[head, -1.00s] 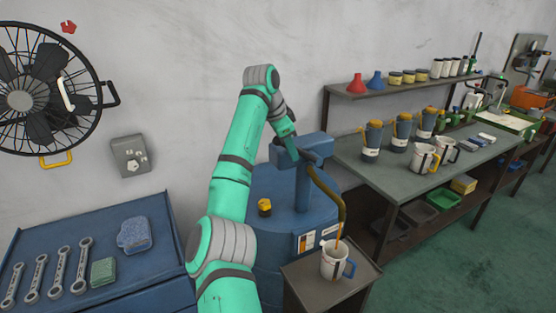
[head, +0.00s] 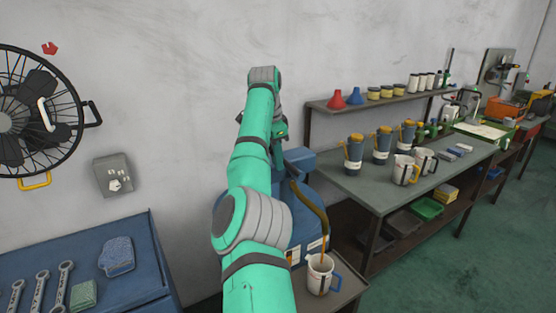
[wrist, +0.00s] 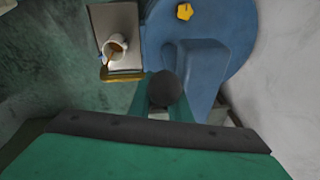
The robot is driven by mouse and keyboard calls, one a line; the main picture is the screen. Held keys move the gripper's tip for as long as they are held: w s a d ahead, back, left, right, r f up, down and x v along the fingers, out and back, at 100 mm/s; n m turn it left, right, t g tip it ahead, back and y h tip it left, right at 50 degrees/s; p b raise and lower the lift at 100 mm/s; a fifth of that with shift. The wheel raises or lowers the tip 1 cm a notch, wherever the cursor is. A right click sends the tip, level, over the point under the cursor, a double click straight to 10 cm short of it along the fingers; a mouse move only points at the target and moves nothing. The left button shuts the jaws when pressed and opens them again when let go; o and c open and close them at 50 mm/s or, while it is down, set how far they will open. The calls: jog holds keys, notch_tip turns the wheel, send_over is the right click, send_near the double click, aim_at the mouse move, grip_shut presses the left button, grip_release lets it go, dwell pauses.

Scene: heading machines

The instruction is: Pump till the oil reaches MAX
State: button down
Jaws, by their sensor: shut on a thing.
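The blue oil drum (head: 306,205) stands against the wall, partly hidden by my arm. Its blue pump head (head: 299,158) has a curved brown spout (head: 318,208). Brown oil runs from the spout into a white jug (head: 319,274) with a blue handle, which also shows in the wrist view (wrist: 116,46). The jug's level and MAX mark are too small to read. My gripper (wrist: 166,94) is shut on the dark round knob (wrist: 167,88) of the pump handle, above the drum. In the head view my arm mostly hides this grip.
The jug stands on a small grey stand (head: 345,292). A workbench (head: 365,187) with several blue jugs is at right. A blue tool table (head: 135,275) with spanners is at lower left, below a wall fan (head: 30,115). Green floor is open at right.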

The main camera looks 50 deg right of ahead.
jog(key=shift+s+d, duration=0.2)
jog(key=shift+s, duration=0.1)
jog(key=c, duration=1.6)
grip_release()
jog(key=shift+s, duration=0.15)
jog(key=shift+c, duration=0.2)
jog(key=shift+w, duration=0.2)
